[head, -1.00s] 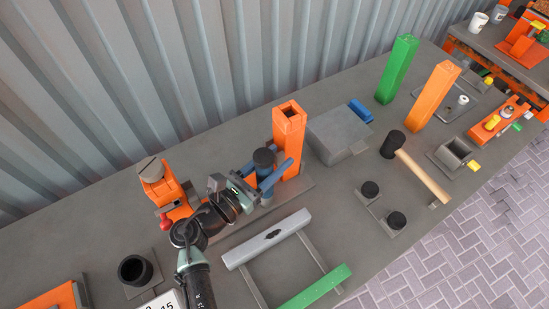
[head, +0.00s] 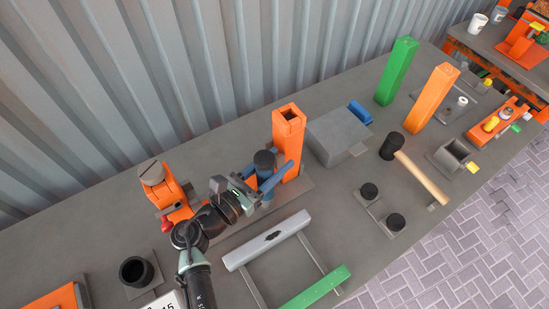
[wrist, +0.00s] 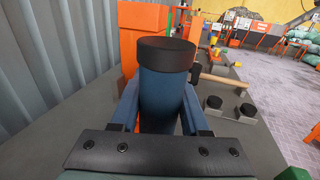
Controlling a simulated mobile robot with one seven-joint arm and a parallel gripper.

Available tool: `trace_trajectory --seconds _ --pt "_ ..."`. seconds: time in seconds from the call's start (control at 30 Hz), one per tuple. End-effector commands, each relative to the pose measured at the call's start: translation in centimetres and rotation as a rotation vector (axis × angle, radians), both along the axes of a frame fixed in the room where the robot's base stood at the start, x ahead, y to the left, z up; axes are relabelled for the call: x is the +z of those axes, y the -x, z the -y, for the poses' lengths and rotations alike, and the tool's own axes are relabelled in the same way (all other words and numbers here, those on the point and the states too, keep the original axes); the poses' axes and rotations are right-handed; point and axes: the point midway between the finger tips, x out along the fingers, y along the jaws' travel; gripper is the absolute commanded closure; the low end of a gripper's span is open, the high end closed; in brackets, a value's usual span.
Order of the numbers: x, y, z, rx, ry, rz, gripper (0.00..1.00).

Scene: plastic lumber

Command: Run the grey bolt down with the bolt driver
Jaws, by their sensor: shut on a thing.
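The bolt driver (head: 265,162) is a blue upright cylinder with a black top. It stands close beside the square orange post (head: 288,132), on the grey bench. My gripper (head: 264,178) is shut around the driver's body from the near side, with one finger on each side. In the wrist view the driver (wrist: 164,95) fills the middle between my fingers (wrist: 160,118), and the orange post (wrist: 140,30) rises right behind it. The driver's lower end is hidden by my gripper. I cannot make out the grey bolt.
A grey beam (head: 268,239) lies in front, with a green beam (head: 318,288) nearer. A grey block (head: 338,134) stands right of the post. A mallet (head: 420,175) and black knobs (head: 369,190) lie further right. An orange stand (head: 172,192) is at left. The corrugated wall (head: 150,70) bounds the back.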

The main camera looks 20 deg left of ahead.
Motion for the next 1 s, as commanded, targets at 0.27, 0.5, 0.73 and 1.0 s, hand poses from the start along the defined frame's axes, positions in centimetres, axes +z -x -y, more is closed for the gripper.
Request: trace_trajectory --seconds 0.27,0.5,0.73,1.0 --pt "3.1 -0.1 -0.1 0.000 -0.001 0.009 1.00" --pt "4.8 -0.1 -0.1 0.000 -0.002 0.012 1.00" --pt "4.7 -0.1 -0.2 0.001 -0.001 0.012 1.00" --pt "6.3 -0.2 -0.2 0.001 -0.001 0.012 1.00"
